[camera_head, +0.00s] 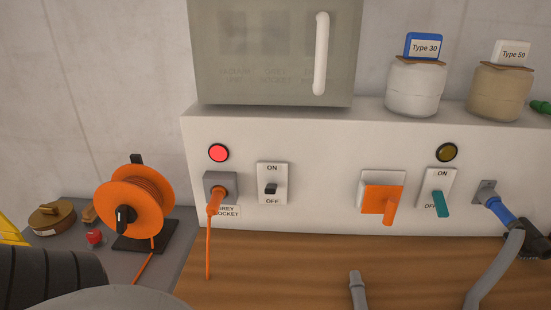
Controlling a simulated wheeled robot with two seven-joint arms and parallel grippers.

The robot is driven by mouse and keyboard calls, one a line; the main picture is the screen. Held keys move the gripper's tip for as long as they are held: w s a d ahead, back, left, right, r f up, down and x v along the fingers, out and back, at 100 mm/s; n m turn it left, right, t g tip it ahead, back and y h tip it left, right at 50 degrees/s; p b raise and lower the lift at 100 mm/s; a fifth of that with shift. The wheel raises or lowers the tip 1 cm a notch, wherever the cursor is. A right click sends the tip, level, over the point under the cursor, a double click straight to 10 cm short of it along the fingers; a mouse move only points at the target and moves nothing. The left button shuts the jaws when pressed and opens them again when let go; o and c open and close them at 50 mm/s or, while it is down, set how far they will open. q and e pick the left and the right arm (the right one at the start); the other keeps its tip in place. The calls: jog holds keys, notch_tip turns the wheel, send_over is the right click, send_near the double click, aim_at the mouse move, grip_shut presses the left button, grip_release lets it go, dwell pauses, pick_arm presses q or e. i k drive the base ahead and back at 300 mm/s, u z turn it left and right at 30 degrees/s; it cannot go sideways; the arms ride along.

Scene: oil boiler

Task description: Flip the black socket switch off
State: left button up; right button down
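The black socket switch (271,189) is a small black lever on a white plate, with ON printed above it and OFF below. The lever looks short and points out towards me, unlike the teal lever further right, which hangs down. Left of it is the grey socket (220,183), with an orange plug (216,199) and cord in it and a label below it. The round red lamp (218,153) above the socket is bright. Neither of my grippers can be made out, and nothing touches the black switch.
Right of the switch are an orange handle (387,200), a teal switch (439,203), a dim lamp (447,152) and a blue hose connector (500,210). An orange cable reel (137,203) stands left. An unclear dark object (535,243) is at the right edge. The wooden top below is mostly clear.

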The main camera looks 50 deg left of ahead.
aim_at(270, 188)
jog(key=k, duration=0.95)
jog(key=u, duration=1.5)
